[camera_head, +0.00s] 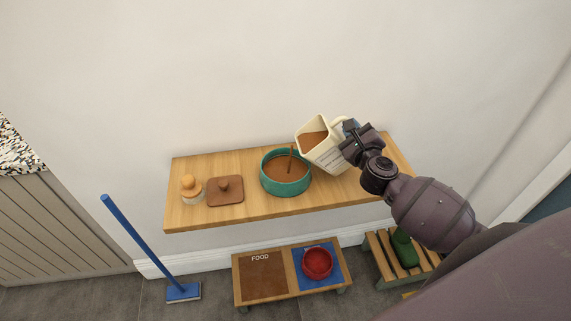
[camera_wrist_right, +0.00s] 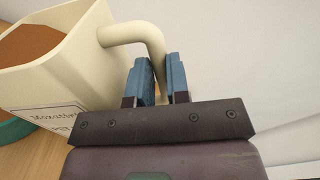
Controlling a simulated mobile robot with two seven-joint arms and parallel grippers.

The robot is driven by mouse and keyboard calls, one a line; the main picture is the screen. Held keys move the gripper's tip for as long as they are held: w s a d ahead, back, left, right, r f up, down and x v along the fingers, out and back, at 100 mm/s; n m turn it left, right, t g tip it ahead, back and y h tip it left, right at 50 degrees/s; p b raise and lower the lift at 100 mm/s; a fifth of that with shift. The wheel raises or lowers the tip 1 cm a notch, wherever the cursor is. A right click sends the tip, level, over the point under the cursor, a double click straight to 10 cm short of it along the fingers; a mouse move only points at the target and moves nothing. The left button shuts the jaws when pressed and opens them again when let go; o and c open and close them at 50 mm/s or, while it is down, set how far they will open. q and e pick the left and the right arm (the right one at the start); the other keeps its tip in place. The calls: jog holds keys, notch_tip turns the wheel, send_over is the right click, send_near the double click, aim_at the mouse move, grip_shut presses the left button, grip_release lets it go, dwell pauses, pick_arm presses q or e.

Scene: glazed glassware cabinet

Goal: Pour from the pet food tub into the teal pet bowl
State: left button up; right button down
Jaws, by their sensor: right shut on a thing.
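The cream pet food tub (camera_head: 331,158), full of brown food at its mouth, is tilted to the left above the shelf. A thin brown stream falls from its lip into the teal pet bowl (camera_head: 286,189), which holds brown food. My right gripper (camera_head: 350,130) is shut on the tub's handle. In the right wrist view the blue-padded fingers of my right gripper (camera_wrist_right: 161,78) are around the handle of the tub (camera_wrist_right: 70,75), and a bit of the teal bowl (camera_wrist_right: 14,130) shows at lower left. My left gripper is not in view.
On the wooden shelf (camera_head: 230,215), a brown square lid (camera_head: 225,196) and a small jar with an orange knob (camera_head: 190,188) stand left of the bowl. Below are a low stand (camera_head: 290,297) with a red bowl (camera_head: 317,262), a blue broom (camera_head: 150,245) and a slatted rack (camera_head: 380,255).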

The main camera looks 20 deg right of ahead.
jog(key=shift+w+a+r+n, duration=0.15)
jog(key=shift+a+r+n, duration=0.15)
jog(key=shift+a+n, duration=0.45)
dwell(1.8)
jog(key=shift+d, duration=0.25)
